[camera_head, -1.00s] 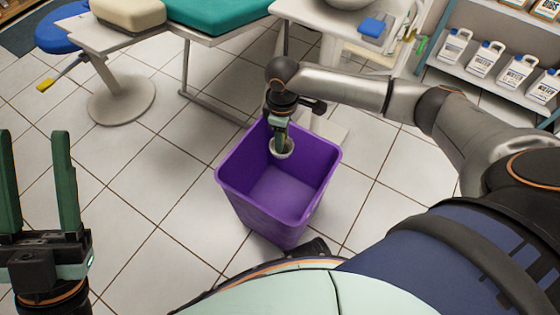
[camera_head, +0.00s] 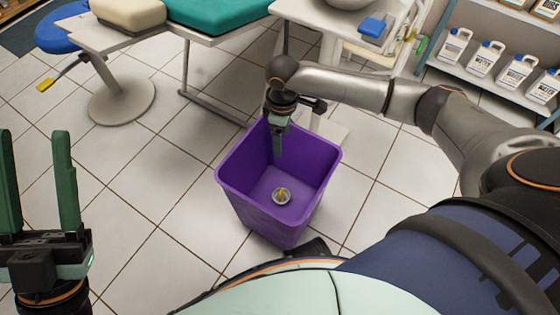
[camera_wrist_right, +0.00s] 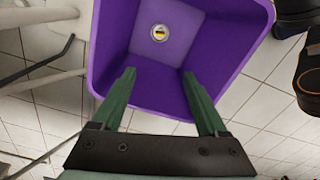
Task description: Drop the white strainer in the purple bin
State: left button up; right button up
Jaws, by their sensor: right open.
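The purple bin (camera_head: 232,187) stands on the tiled floor in the middle of the head view. The white strainer (camera_head: 281,196) lies at the bottom of the bin, with something yellow showing in it. In the right wrist view the strainer (camera_wrist_right: 159,33) is a small round shape on the floor of the bin (camera_wrist_right: 254,15). My right gripper (camera_head: 277,152) points down inside the bin's far side, above and apart from the strainer. It is open and empty in the right wrist view (camera_wrist_right: 160,80). My left gripper (camera_head: 36,140) is open and empty at the left edge, away from the bin.
A bench with a teal cushion (camera_head: 220,12) stands behind the bin. A blue stool (camera_head: 62,30) is at the upper left. A white side table (camera_head: 330,18) and a shelf with several white jugs (camera_head: 485,60) are at the upper right. The floor left of the bin is clear.

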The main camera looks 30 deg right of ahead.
pick_arm(q)
jog(key=shift+m, duration=0.5)
jog(key=r+p, duration=0.1)
jog(key=r, duration=0.1)
jog(key=r+p, duration=0.4)
jog(key=shift+s+a, duration=0.15)
jog(key=shift+a, duration=0.15)
pick_arm(e)
notch_tip(320, 180, up, 12)
pick_arm(q)
jog(key=shift+t, duration=0.3)
